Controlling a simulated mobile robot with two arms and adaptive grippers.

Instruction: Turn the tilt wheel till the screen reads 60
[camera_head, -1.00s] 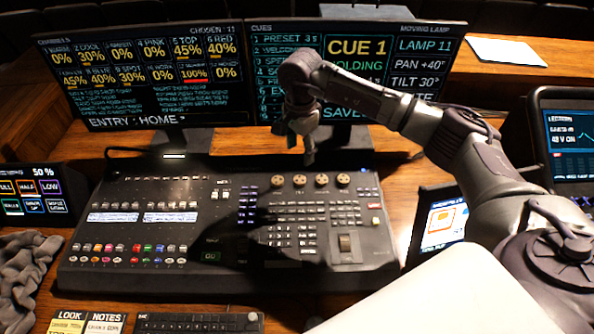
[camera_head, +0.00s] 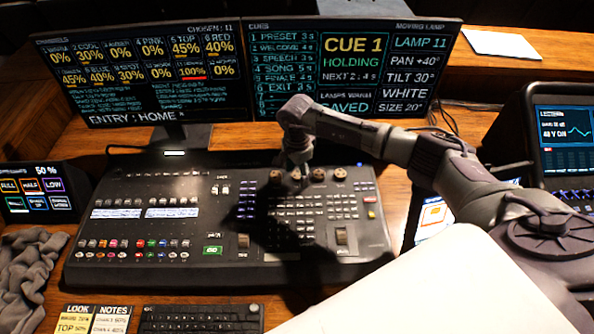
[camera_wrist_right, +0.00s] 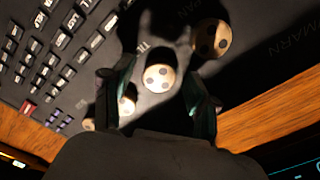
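The moving-lamp part of the right screen (camera_head: 412,77) reads TILT 30°, under PAN +40°. A row of round brass-coloured wheels runs along the top right of the mixing desk (camera_head: 150,187). My right gripper (camera_head: 297,170) points down over the second wheel from the left and partly hides it. In the right wrist view that wheel (camera_wrist_right: 158,77) sits between the two open fingers (camera_wrist_right: 152,90), with the start of a label that looks like "TIL" beside it. I cannot tell whether the fingers touch it. My left gripper is not in view.
The neighbouring wheels stand close on both sides: one (camera_wrist_right: 210,38) just beyond the right finger, another (camera_wrist_right: 127,103) by the left finger. Small keys (camera_head: 300,215) fill the panel below. A keyboard (camera_head: 200,318) and grey cloth (camera_head: 25,275) lie in front.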

